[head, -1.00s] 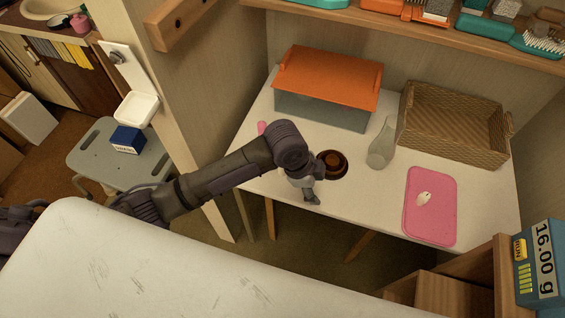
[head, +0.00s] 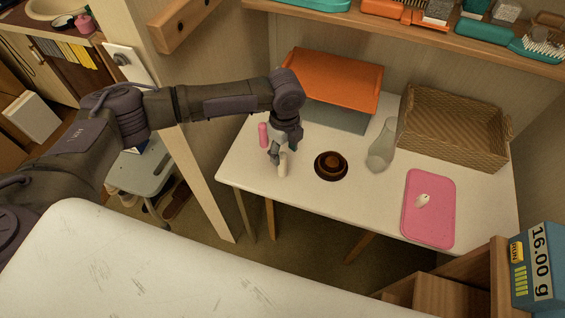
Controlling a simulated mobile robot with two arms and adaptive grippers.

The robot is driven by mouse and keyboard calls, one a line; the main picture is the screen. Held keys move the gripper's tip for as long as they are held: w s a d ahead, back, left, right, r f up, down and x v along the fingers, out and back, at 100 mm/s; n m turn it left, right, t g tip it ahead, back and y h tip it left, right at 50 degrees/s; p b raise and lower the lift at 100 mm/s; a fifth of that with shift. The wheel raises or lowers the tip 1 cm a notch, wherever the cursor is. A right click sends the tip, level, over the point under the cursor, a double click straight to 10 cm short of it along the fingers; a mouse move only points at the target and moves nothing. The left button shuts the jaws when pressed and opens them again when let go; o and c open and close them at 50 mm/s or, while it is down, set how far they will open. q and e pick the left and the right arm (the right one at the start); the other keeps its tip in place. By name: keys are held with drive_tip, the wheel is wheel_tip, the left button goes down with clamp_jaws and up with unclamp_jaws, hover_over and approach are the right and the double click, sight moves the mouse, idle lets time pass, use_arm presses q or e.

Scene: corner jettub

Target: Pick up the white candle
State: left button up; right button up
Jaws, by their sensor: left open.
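A small upright cream-white piece (head: 283,166), which looks like the white candle, shows at the tip of my left gripper (head: 281,154), near the table's left front part. The gripper points down at it with its fingers apart. The fingers overlap its upper part in the picture, so I cannot tell whether they touch it. A pink candle-like piece (head: 263,134) stands just left of the gripper. My right gripper is not in view.
On the white table (head: 335,205) are a dark brown round dish (head: 331,166), a glass vase (head: 382,148), an orange-lidded box (head: 333,78), a wicker basket (head: 455,125) and a pink mat (head: 430,222) with a small white item. A shelf (head: 410,30) hangs above.

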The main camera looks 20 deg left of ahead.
sight(282, 164)
use_arm(q)
drive_tip(key=f, duration=0.5)
drive_tip(key=f+p, duration=0.1)
drive_tip(key=f, duration=0.1)
drive_tip(key=shift+a+f, duration=0.15)
drive_tip(key=shift+a, duration=0.1)
clamp_jaws()
